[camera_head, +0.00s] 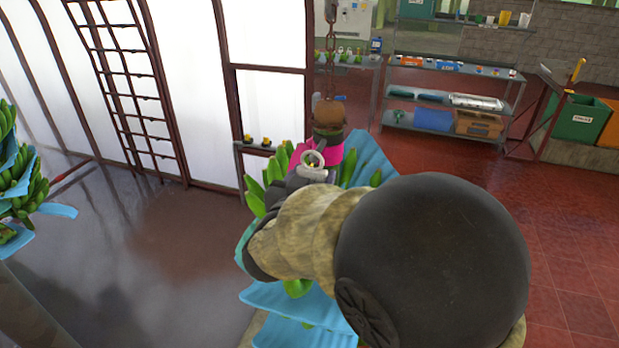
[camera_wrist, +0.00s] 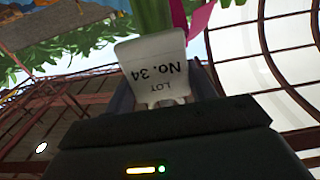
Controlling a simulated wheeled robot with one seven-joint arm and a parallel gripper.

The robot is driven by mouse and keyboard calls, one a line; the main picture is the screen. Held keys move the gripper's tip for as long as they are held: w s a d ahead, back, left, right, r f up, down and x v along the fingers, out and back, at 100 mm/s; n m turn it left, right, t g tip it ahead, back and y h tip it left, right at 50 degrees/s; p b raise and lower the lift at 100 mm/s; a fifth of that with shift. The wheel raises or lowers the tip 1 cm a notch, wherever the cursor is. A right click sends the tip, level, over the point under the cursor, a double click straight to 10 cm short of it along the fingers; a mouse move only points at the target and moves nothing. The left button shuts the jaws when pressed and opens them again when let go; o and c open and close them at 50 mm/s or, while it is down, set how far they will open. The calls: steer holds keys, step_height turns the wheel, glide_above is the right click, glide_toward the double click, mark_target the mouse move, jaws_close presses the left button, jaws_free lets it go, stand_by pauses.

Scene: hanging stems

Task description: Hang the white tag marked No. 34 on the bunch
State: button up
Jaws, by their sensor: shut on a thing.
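In the wrist view the white tag (camera_wrist: 157,66), marked "LOT No. 34", appears upside down between the fingers of my gripper (camera_wrist: 163,98). My gripper is shut on it. A green stem and a pink ribbon (camera_wrist: 200,18) show just beyond the tag. In the head view the bunch (camera_head: 278,168) of green bananas hangs from a chain, with blue sheets (camera_head: 368,160) between its hands. My arm covers much of the bunch. My gripper (camera_head: 312,165) is in front of the stem, near the pink ribbon (camera_head: 330,160). Whether the tag touches the stem I cannot tell.
Another bunch (camera_head: 22,190) with blue sheets hangs at the far left. Metal shelves (camera_head: 450,98) with various goods stand at the back right, beside a green bin (camera_head: 578,120). A ladder-like rack (camera_head: 125,75) stands against the white wall. The floor between is open.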

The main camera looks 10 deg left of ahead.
steer(key=shift+w+d, duration=0.15)
steer(key=shift+w, duration=2)
stand_by(1.8)
steer(key=shift+w+f, duration=0.1)
steer(key=shift+f, duration=0.25)
stand_by(0.4)
steer(key=o, duration=1.2)
steer(key=shift+b, duration=0.3)
steer(key=s+a+b, duration=0.1)
steer(key=s+b, duration=0.5)
steer(key=s, duration=1.1)
steer(key=shift+s+a+b, duration=0.15)
steer(key=shift+s+b, duration=0.05)
steer(key=shift+b, duration=0.15)
